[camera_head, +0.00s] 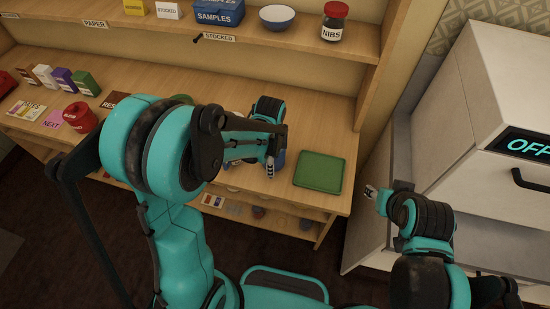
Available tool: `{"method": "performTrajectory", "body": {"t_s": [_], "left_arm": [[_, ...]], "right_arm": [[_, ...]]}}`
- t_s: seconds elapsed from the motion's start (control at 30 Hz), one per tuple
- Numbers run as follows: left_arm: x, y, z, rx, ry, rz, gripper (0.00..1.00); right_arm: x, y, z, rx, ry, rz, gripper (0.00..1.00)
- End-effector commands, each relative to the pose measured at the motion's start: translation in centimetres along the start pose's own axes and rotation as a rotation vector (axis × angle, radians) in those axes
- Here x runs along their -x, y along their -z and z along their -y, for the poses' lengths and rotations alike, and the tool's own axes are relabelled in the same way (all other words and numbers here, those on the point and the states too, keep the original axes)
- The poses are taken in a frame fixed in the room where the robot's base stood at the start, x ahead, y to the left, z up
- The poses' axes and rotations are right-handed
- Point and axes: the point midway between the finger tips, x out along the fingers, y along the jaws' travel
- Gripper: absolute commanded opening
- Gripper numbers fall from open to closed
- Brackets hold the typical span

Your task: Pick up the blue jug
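A small patch of a blue object (281,158), which may be the blue jug, shows on the counter beside my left gripper. The rest of it is hidden behind the gripper and wrist, so its shape and handle cannot be made out. My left gripper (270,170) points down at the counter, close against the blue object. Whether its fingers are around the object or only beside it cannot be told. My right gripper (370,191) is away to the right, in front of the white cabinet, with nothing visible held in it; its finger opening is unclear.
A green tray (320,172) lies empty to the right of my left gripper. A red pot (79,117) and several small boxes stand at the counter's left. The shelf above holds a blue-white bowl (277,17) and a NIBS jar (334,22). A white cabinet (490,110) stands at right.

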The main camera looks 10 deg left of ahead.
Motion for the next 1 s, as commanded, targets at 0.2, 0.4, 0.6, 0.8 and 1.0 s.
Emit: {"method": "performTrajectory", "body": {"t_s": [0.2,0.4,0.6,0.8,1.0], "left_arm": [[0.7,-0.1,0.0,0.001,0.0,0.001,0.01],[3.3,0.0,0.0,0.001,0.0,0.001,0.01],[6.0,3.2,0.3,-0.006,0.0,0.0,0.01],[8.6,7.4,0.7,-0.004,0.0,0.0,0.01],[10.3,10.3,1.1,-0.002,0.0,0.001,0.01]], "right_arm": [[0.2,0.1,0.0,0.0,0.0,0.0,0.4],[0.8,0.6,0.0,0.0,0.0,0.0,0.4],[1.3,0.9,0.0,0.0,0.0,0.0,0.4],[1.7,1.2,0.0,0.0,0.0,0.0,0.4],[2.0,1.4,0.0,0.0,0.0,0.0,0.4]]}}
